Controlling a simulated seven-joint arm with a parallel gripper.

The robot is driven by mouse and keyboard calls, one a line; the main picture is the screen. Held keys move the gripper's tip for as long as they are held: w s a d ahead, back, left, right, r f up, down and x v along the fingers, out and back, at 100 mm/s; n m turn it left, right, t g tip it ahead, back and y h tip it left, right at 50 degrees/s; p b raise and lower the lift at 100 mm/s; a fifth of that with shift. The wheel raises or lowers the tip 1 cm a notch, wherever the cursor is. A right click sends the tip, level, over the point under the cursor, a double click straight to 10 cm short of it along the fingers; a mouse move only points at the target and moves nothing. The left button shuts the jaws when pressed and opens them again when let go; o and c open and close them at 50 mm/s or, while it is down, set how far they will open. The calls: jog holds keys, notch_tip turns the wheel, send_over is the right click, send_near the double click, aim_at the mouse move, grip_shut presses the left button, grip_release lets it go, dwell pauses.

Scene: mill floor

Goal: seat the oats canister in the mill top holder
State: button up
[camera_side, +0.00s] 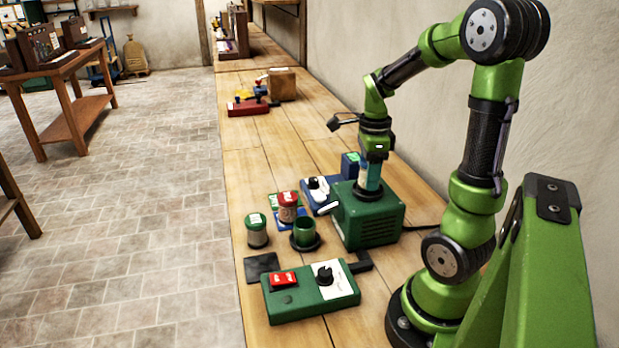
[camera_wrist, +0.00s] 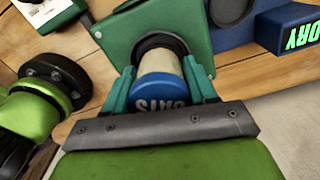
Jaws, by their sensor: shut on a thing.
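The oats canister has a cream body and a blue lid lettered OATS (camera_wrist: 161,92), upside down in the wrist view. My gripper (camera_wrist: 160,72) is shut on it, one teal finger on each side. The canister's lower end is at the dark round ring of the mill top holder (camera_wrist: 161,46), on the green mill (camera_side: 372,222). I cannot tell whether it is inside the ring or just above it. In the side view my gripper (camera_side: 369,178) points straight down over the mill top, and its fingers mostly hide the canister.
Left of the mill stand a red-lidded canister (camera_side: 288,208), a green-lidded canister (camera_side: 257,231) and a green cup (camera_side: 304,232). A blue device with a dial (camera_side: 318,192) is behind. A green control box (camera_side: 311,291) with a red switch lies in front.

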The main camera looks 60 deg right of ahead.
jog(key=shift+f, duration=0.55)
jog(key=o, duration=1)
jog(key=shift+o, duration=0.2)
jog(key=shift+r, duration=5.45)
